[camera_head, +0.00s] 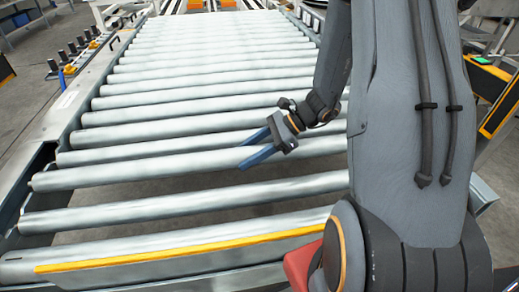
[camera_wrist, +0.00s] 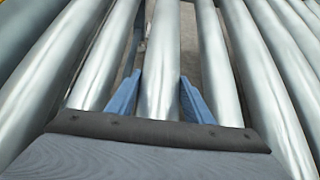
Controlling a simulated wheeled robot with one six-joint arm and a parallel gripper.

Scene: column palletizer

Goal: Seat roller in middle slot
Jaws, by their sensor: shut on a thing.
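Grey metal rollers lie side by side across the conveyor frame. My gripper (camera_head: 250,153) has blue fingers that straddle one roller (camera_head: 130,171), toward the right of its length. In the wrist view, my gripper (camera_wrist: 160,98) is shut on this roller (camera_wrist: 162,55), with a finger at each side. The held roller lies roughly parallel to its neighbours, close to the roller (camera_head: 150,148) behind it. Its left end reaches the left side rail (camera_head: 60,128). My arm hides its right end. I cannot tell whether its ends rest in their slots.
In front of the held roller, a wide gap shows the floor, then another roller (camera_head: 150,208). A yellow-striped front bar (camera_head: 180,253) crosses the near end. Closely spaced rollers fill the far part. Yellow-and-black equipment (camera_head: 495,95) stands at the right.

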